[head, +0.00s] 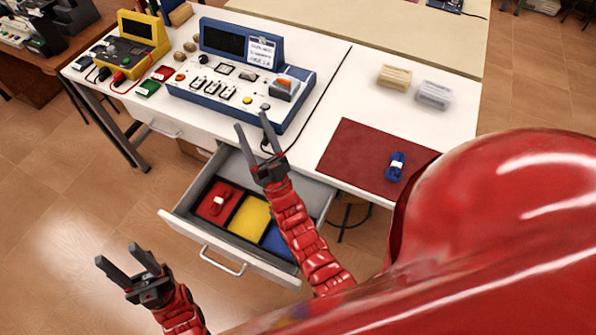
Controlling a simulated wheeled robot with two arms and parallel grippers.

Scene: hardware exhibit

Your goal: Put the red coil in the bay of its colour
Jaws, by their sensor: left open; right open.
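The red coil (216,204), with a white band, lies in the red bay (229,193) of the open drawer (190,231). The yellow bay (250,217) is beside it and looks empty. The blue bay (277,243) is partly hidden by my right arm. My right gripper (253,123) is open and empty, above the drawer's back edge and the table front, apart from the coil. My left gripper (119,257) is open and empty, out in front of the drawer at lower left.
A blue coil (397,164) lies on a dark red mat (350,150) on the white table (330,105). A blue console (240,75) and a yellow device (133,45) stand at the back left. Two small blocks (394,77) (433,95) sit at right.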

